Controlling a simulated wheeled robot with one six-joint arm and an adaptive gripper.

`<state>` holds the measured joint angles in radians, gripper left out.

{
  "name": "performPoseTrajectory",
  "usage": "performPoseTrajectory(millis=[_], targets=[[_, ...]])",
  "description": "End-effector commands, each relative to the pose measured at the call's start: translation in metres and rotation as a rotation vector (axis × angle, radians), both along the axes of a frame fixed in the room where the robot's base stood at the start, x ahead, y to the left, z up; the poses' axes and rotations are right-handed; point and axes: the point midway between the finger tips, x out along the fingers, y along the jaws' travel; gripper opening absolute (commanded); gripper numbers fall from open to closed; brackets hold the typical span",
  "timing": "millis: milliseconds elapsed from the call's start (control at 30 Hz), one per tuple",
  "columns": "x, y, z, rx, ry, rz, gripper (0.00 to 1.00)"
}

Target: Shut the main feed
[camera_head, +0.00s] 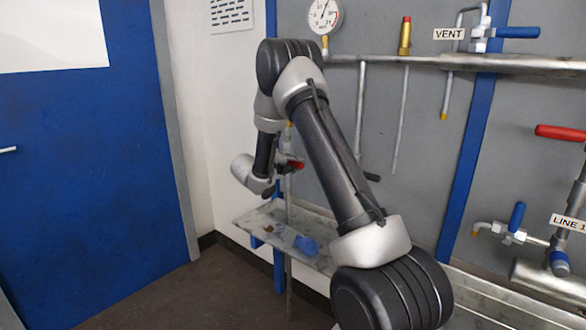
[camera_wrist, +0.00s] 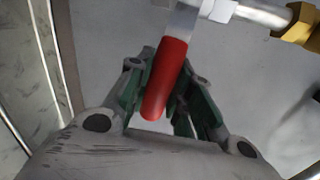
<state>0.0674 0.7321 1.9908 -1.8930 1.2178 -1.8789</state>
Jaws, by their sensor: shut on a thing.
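A red valve handle (camera_wrist: 166,82) lies between the green-padded fingers of my gripper (camera_wrist: 160,98) in the wrist view. The fingers are closed around it from both sides. The handle joins a pale metal stem at the top of that view, beside a pipe with a brass fitting (camera_wrist: 300,24). In the head view the red handle (camera_head: 296,164) shows small behind my arm, on the pipework above a shelf. My arm hides most of this valve there, and my fingers are hard to make out. I see no main feed label.
A stained shelf (camera_head: 265,222) with a blue item (camera_head: 306,244) is below my wrist. On the right are a blue vent handle (camera_head: 518,32), a red handle (camera_head: 560,132) and a blue handle (camera_head: 517,216) near a LINE label. A gauge (camera_head: 324,15) is above. A blue door (camera_head: 95,160) stands left.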

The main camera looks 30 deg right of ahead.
Motion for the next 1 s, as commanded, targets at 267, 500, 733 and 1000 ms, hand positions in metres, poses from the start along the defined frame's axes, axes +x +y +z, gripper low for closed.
performPoseTrajectory(millis=[267, 500, 733, 1000], targets=[[0.0008, 0.0011, 0.008, -0.032, 0.084, 0.004, 0.0], [0.001, 0.0013, 0.0098, -0.039, 0.104, 0.005, 0.0], [0.0012, 0.0013, 0.0102, -0.04, 0.104, 0.005, 0.0], [0.0007, 0.0009, 0.0099, -0.039, 0.102, 0.003, 0.44]])
